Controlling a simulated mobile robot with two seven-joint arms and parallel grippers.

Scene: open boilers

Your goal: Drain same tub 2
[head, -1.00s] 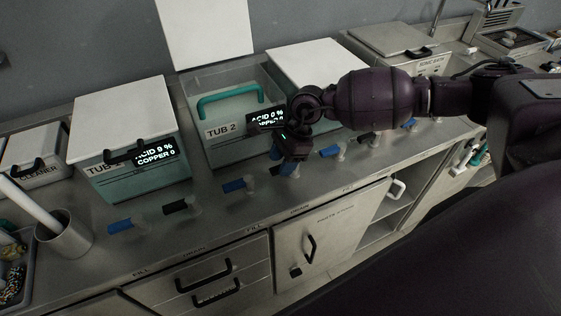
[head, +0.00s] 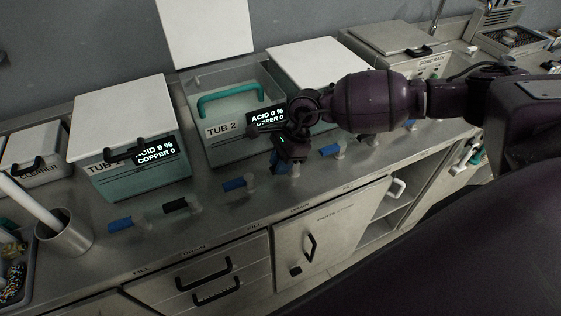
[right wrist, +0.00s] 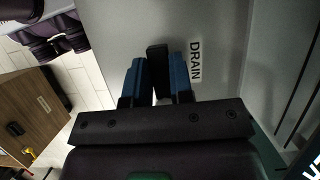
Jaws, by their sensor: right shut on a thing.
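Tub 2 (head: 218,150) stands open on the counter with its white lid (head: 208,32) raised behind it. A teal handle (head: 230,97) shows inside the tub. Its display (head: 267,117) reads ACID 0 % and COPPER 0. My right gripper (head: 283,165) is low at the counter, in front of the tub's right side, and hides most of the valve there. In the right wrist view its blue fingers are shut on a black drain valve handle (right wrist: 157,58), beside the DRAIN label (right wrist: 195,62). My left gripper is not in view.
A blue fill handle (head: 233,184) is just left of my right gripper, and another blue handle (head: 330,150) is to its right. A closed tub (head: 125,125) reading ACID 9 % stands at left. A metal cup (head: 65,235) is at front left.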

